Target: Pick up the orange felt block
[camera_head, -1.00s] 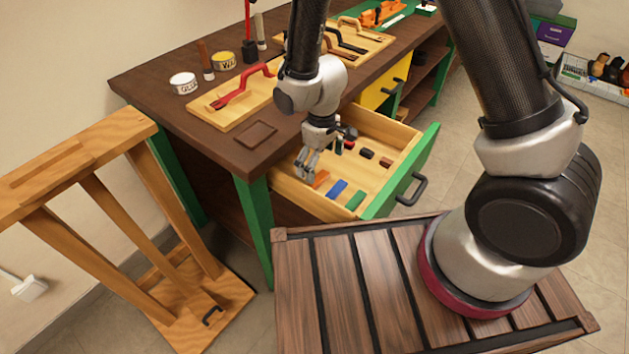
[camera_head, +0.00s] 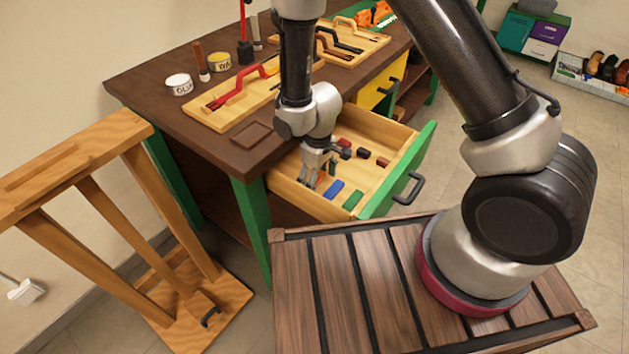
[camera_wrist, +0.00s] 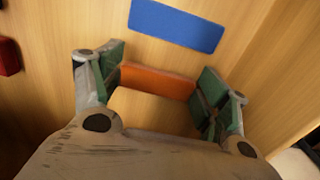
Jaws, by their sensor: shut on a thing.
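The orange felt block (camera_wrist: 158,82) lies crosswise between the fingers of my gripper (camera_wrist: 160,88) in the wrist view. The green-padded fingertips press on its two short ends, so my gripper is shut on it. In the head view my gripper (camera_head: 311,180) points down into the open drawer and mostly hides the orange block. I cannot tell whether the block is clear of the drawer floor.
The blue block (camera_head: 333,189) lies beside the orange one, with the green block (camera_head: 352,200) beyond it. Several dark and red pieces lie farther back. The drawer's walls (camera_head: 310,206) and green front (camera_head: 405,172) surround the gripper. The workbench (camera_head: 145,85) stands behind.

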